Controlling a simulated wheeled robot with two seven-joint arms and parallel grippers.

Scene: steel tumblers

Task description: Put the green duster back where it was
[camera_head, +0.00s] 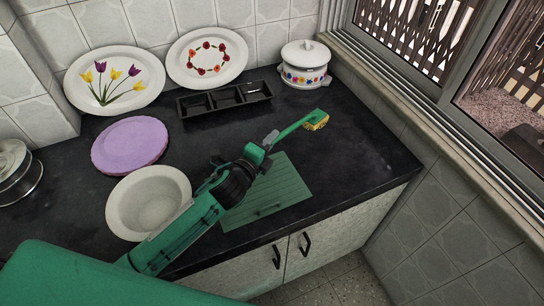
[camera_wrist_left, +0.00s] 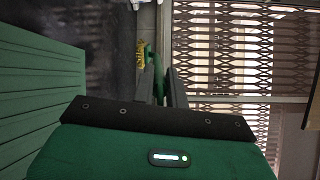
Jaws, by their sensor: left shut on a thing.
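The green duster (camera_head: 317,120) has a green handle and yellow bristles. My left gripper (camera_head: 268,139) is shut on its handle, and the bristle end points to the upper right over the dark counter. I cannot tell how high it is above the surface. In the left wrist view, the duster's yellow bristles (camera_wrist_left: 139,57) show just beyond and left of the fingers of my left gripper (camera_wrist_left: 160,76), with the green handle between them. My right gripper is not in view.
A ribbed green mat (camera_head: 285,190) lies at the counter's front edge, below the gripper. A white bowl (camera_head: 150,200), purple plate (camera_head: 130,145), black divided tray (camera_head: 225,98) and lidded white pot (camera_head: 305,65) stand around. The counter's right end (camera_head: 370,150) is clear.

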